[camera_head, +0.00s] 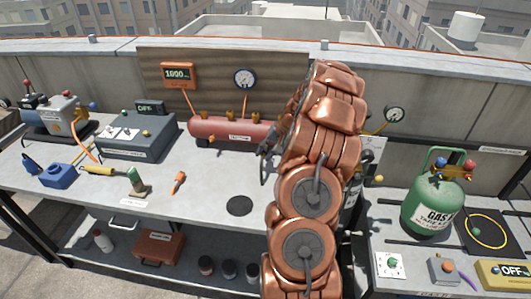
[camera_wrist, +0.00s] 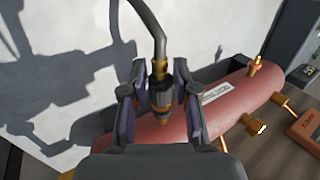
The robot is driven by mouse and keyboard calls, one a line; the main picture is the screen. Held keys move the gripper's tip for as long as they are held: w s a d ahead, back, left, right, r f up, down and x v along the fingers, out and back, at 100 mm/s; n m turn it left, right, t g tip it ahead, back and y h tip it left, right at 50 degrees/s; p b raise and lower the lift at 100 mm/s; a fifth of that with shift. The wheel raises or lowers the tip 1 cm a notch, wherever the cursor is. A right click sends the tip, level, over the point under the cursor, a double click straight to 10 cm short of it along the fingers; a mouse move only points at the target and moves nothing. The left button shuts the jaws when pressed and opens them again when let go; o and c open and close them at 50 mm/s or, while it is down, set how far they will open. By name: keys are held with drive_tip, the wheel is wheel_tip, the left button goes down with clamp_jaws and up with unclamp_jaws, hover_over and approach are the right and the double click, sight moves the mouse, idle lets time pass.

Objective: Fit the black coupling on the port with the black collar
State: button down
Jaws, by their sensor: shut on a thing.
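My gripper (camera_wrist: 160,98) is shut on a brass coupling (camera_wrist: 159,72) with a dark band, at the end of a dark hose (camera_wrist: 150,22). In the head view my gripper (camera_head: 268,148) is beside the right end of the red cylinder (camera_head: 222,130), largely hidden by my arm. The red cylinder (camera_wrist: 225,100) lies behind the coupling in the wrist view. It carries brass ports, including one (camera_wrist: 256,66) near its far end and one (camera_wrist: 256,127) on its side. Collar colours are too small to tell. Whether the coupling touches a port is hidden.
A gauge (camera_head: 245,78) and orange display (camera_head: 178,75) are on the backboard. The front middle of the bench is mostly clear.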

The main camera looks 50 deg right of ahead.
drive_tip(key=shift+w+d, duration=0.25)
drive_tip(key=shift+d, duration=0.15)
idle(0.4)
drive_tip(key=c, duration=0.8)
unclamp_jaws()
drive_tip(key=shift+s+a, duration=0.1)
drive_tip(key=shift+a, duration=0.05)
drive_tip(key=shift+s+a+b, duration=0.45)
drive_tip(key=shift+s+a, duration=0.25)
drive_tip(key=shift+a, duration=0.3)
drive_tip(key=shift+s+a+b, duration=0.4)
drive_tip(key=shift+s+a, duration=0.25)
drive_tip(key=shift+a, duration=0.3)
drive_tip(key=shift+s+a+b, duration=0.45)
drive_tip(key=shift+s+a, duration=0.25)
drive_tip(key=shift+a, duration=0.3)
